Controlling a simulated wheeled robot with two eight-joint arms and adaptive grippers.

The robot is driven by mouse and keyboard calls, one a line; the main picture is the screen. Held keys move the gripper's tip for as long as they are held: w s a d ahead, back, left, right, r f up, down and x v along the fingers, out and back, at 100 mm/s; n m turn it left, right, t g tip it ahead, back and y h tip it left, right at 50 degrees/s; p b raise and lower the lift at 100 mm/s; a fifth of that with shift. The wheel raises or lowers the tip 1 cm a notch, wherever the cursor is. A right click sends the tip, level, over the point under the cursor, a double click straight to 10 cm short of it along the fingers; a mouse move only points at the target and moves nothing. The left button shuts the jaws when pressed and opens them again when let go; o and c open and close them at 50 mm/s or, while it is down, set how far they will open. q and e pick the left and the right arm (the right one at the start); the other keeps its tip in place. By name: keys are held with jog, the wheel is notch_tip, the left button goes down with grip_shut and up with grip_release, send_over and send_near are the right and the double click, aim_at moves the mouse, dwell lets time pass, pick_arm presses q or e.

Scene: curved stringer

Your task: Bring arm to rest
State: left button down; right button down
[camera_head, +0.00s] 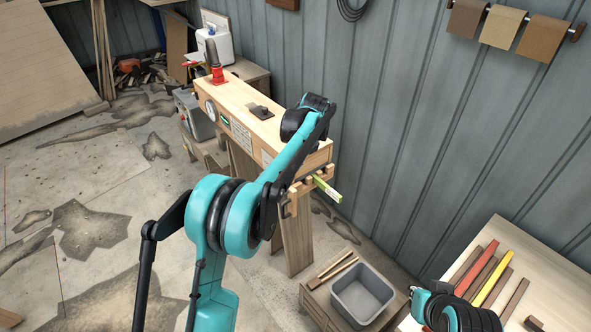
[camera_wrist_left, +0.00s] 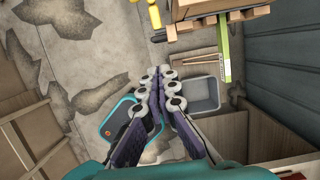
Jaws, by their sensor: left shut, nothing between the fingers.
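My left arm, teal and black, reaches across the middle of the head view in front of the wooden bench (camera_head: 245,115). Its fingers cannot be made out in that view. In the left wrist view my left gripper (camera_wrist_left: 163,76) has its two dark fingers together at the tips with nothing between them. It hangs in open air, with the floor and the grey bin (camera_wrist_left: 203,94) beyond it. Only a teal and black part of my right arm shows at the bottom right of the head view; its gripper is out of view.
The bench holds a red jack (camera_head: 216,72), and a green-marked strip (camera_head: 327,188) sticks out of its near end. A grey bin (camera_head: 362,293) stands on a low wooden stand. A table (camera_head: 560,290) with coloured strips is at the right. The floor (camera_head: 100,200) at the left is mostly clear.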

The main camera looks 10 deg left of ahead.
pick_arm(q)
jog(key=shift+d+r, duration=0.1)
jog(key=shift+r, duration=0.05)
dwell(0.4)
jog(key=s+r+n+t+h+b, duration=0.1)
jog(key=s+r+n+b, duration=0.15)
jog(key=s+n, duration=0.5)
jog(key=s+r+n+t+b, duration=0.1)
jog(key=s+n+b, duration=0.3)
jog(key=s, duration=0.7)
jog(key=s+f+n+t+b, duration=0.1)
jog(key=s+f+n, duration=0.5)
jog(key=s, duration=0.3)
jog(key=s+f+n+t+h+b, duration=0.1)
jog(key=s+f+n+t+b, duration=0.1)
jog(key=s+f+n, duration=0.4)
jog(key=s+n, duration=0.2)
jog(key=shift+s+h, duration=0.3)
jog(key=shift+s, duration=0.1)
